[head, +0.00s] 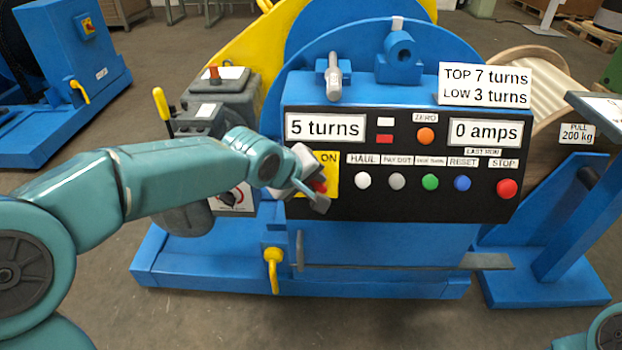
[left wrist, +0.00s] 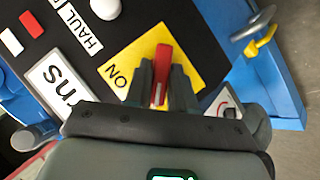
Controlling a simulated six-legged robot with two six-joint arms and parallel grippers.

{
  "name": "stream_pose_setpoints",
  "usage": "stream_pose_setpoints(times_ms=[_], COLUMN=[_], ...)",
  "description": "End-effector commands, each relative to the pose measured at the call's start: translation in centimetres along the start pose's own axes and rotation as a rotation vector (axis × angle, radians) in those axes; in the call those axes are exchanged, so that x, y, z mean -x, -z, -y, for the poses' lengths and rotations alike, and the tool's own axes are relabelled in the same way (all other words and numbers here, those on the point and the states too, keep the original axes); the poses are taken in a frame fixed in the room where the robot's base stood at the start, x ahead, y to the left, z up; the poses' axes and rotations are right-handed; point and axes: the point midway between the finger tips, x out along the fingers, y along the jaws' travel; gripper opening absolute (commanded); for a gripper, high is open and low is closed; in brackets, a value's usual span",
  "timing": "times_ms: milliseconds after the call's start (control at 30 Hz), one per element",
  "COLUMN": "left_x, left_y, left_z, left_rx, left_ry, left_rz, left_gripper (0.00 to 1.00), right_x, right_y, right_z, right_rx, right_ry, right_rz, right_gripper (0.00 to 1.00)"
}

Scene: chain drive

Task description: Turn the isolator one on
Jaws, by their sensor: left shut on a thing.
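The isolator is a yellow plate (head: 332,168) marked ON with a red handle (head: 320,186), at the left end of the black control panel. My left gripper (head: 312,190) reaches it from the left and covers much of it. In the left wrist view the gripper (left wrist: 160,90) is shut on the red handle (left wrist: 163,70), one finger on each side. The handle runs roughly up and down in that picture, beside the word ON on the yellow plate (left wrist: 182,42). My right gripper is out of view.
The panel shows "5 turns" (head: 325,127) and "0 amps" (head: 486,132). A row of buttons lies to the right, ending with a red STOP button (head: 507,188). A yellow-handled lever (head: 162,104) stands left, behind my arm. A yellow hook (head: 273,268) hangs below.

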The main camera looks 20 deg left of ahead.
Motion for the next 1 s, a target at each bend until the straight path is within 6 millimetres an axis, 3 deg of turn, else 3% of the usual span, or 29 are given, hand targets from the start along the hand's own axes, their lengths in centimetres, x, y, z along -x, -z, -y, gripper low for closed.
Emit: stream_pose_setpoints(times_ms=[367,1000], left_x=[0.1,-0.1], left_y=[0.0,-0.3], left_z=[-0.3,-0.7], left_rx=[-0.142,-0.650], left_ry=[0.088,0.409], left_rz=[0.001,0.002], left_gripper=[0.00,0.00], right_x=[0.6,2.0], right_y=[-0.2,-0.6], right_z=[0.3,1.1], right_rx=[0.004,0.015], right_ry=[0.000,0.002], right_rz=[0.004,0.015], right_gripper=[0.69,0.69])
